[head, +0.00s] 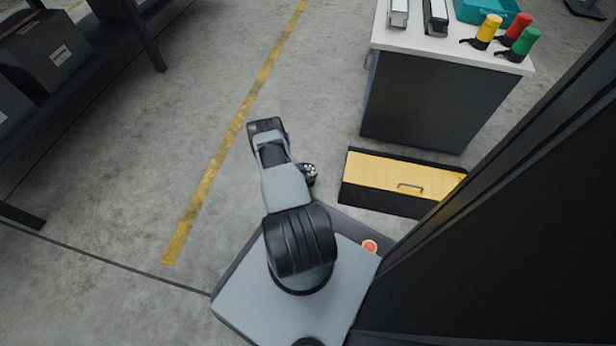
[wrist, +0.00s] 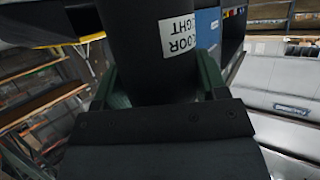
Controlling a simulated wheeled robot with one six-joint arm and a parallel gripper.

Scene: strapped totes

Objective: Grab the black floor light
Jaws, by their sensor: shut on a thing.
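The black floor light (wrist: 135,45) fills the upper middle of the wrist view, with a white label on its side showing part of its name upside down. My gripper (wrist: 155,78) is shut on it, with a dark green finger on each side of the black body. The light's upper end is cut off by the frame and its lower part is hidden behind the gripper body. In the head view my arm covers the gripper. A small black round thing with pale dots (head: 309,173) shows beside my arm; I cannot tell if it is the light's end.
A white-topped counter (head: 452,45) holds yellow (head: 488,28), red (head: 518,28) and green (head: 524,42) lights and a teal bin (head: 480,10). A yellow-topped low box (head: 385,173) lies before it. A dark shelf (head: 75,75) stands left. Floor between is clear.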

